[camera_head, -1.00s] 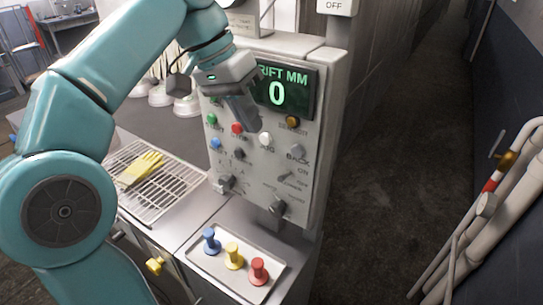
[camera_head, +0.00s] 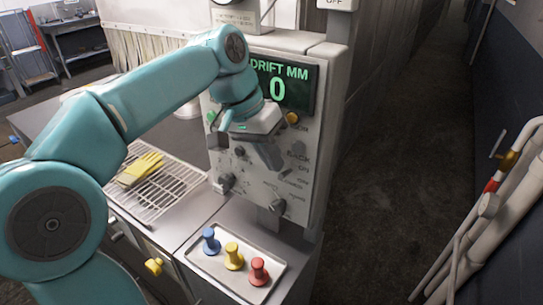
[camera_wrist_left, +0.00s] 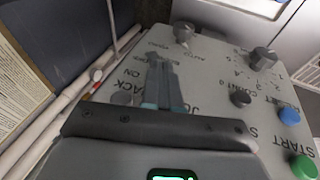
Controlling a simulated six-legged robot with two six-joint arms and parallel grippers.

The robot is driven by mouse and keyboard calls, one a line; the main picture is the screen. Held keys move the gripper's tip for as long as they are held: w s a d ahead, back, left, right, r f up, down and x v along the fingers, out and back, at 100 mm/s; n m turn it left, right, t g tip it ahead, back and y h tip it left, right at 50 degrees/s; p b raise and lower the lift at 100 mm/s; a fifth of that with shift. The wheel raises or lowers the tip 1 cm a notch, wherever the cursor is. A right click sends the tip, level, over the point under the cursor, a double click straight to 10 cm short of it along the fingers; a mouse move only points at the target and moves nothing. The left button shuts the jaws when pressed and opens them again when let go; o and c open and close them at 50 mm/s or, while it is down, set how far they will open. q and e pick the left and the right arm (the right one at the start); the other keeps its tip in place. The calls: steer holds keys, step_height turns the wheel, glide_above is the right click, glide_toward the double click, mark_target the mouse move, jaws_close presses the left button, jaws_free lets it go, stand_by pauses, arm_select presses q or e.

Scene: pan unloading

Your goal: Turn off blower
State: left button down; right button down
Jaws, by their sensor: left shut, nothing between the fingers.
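The grey control panel (camera_head: 240,195) faces me, with buttons, knobs and a green drift display (camera_head: 285,88) reading 0. It also shows in the left wrist view (camera_wrist_left: 225,65). The blower label and an "ON" mark sit on its right side. The blower switch is hidden behind my gripper in both views. My left gripper (camera_head: 275,165) is shut and empty, its tips close in front of the blower area. In the left wrist view its fingers (camera_wrist_left: 164,85) point at the lettering there; contact cannot be told. My right gripper is not in view.
Two dark knobs (camera_head: 226,182) and (camera_head: 278,207) stick out low on the panel. Below, a tray (camera_head: 208,262) holds blue, yellow and red pegs. A wire rack (camera_head: 160,195) with yellow gloves (camera_head: 141,168) lies left. Pipes (camera_head: 500,220) stand right, across open floor.

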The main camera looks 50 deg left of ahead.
arm_select(q)
steer(key=f+t+b, duration=0.1)
steer(key=t+b, duration=0.1)
steer(key=b, duration=0.3)
steer(key=s+f+t+y+b, duration=0.1)
steer(key=t+b, duration=0.1)
steer(key=b, duration=0.3)
steer(key=s+f+m+t+b, duration=0.1)
steer(key=t+b, duration=0.1)
steer(key=b, duration=0.3)
steer(key=shift+d+y+b, duration=0.3)
steer(key=shift+b, duration=0.1)
steer(key=shift+r, duration=0.15)
steer(key=shift+r+p, duration=0.65)
steer(key=shift+p, duration=0.05)
steer(key=shift+s+r, duration=0.1)
steer(key=shift+r, duration=0.1)
